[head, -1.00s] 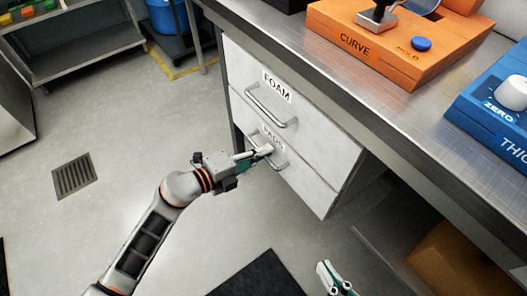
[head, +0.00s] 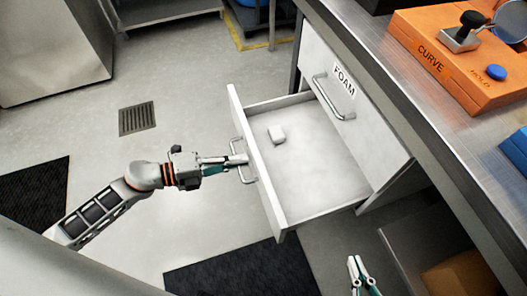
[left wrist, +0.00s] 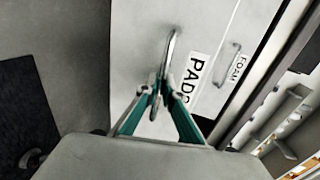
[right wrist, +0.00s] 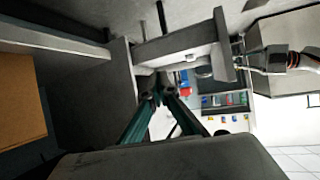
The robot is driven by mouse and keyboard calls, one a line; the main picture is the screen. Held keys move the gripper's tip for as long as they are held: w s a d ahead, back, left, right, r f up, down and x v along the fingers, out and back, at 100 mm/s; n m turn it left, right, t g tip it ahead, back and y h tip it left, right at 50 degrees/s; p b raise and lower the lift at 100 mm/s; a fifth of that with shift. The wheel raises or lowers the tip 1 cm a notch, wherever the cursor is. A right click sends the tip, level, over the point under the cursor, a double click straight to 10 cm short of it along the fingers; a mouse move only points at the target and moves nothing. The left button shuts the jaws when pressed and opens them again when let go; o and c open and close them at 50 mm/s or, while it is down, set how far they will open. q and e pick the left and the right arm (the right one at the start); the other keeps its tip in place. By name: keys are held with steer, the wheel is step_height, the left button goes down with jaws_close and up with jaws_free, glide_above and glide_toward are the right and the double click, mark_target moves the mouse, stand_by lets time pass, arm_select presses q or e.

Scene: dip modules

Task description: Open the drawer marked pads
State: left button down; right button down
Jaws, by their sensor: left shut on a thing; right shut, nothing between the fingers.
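The pads drawer (head: 318,188) is pulled well out below the foam drawer (head: 345,95). A small white block (head: 277,134) lies inside it, towards the far left. My left gripper (head: 238,161) is shut on the pads drawer's handle (head: 236,147), outside the drawer front. In the left wrist view the fingers (left wrist: 158,88) close around the metal handle (left wrist: 170,55), beside the PADS label (left wrist: 192,78). My right gripper (head: 358,262) is shut and empty, low at the right of the drawer; its closed fingers also show in the right wrist view (right wrist: 160,92).
The steel bench top (head: 390,70) carries an orange CURVE unit (head: 455,60) and a blue unit at the right edge. A cardboard box (head: 462,275) sits on the low shelf under the bench. Dark mats lie on the floor, with open floor left of the drawer.

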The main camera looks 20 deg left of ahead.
arm_select(q)
steer(key=f+v, duration=0.1)
steer(key=v, duration=0.6)
steer(key=shift+a+f, duration=0.2)
arm_select(e)
steer(key=shift+w+a+r, duration=0.2)
steer(key=shift+r, duration=0.05)
arm_select(q)
steer(key=shift+s, duration=0.15)
steer(key=c, duration=2.2)
jaws_free()
steer(key=shift+s+a, duration=0.1)
arm_select(e)
steer(key=shift+r, duration=0.1)
arm_select(q)
steer(key=v, duration=1.1)
steer(key=shift+s+a+r, duration=0.1)
steer(key=shift+s+a, duration=0.05)
steer(key=shift+a, duration=0.15)
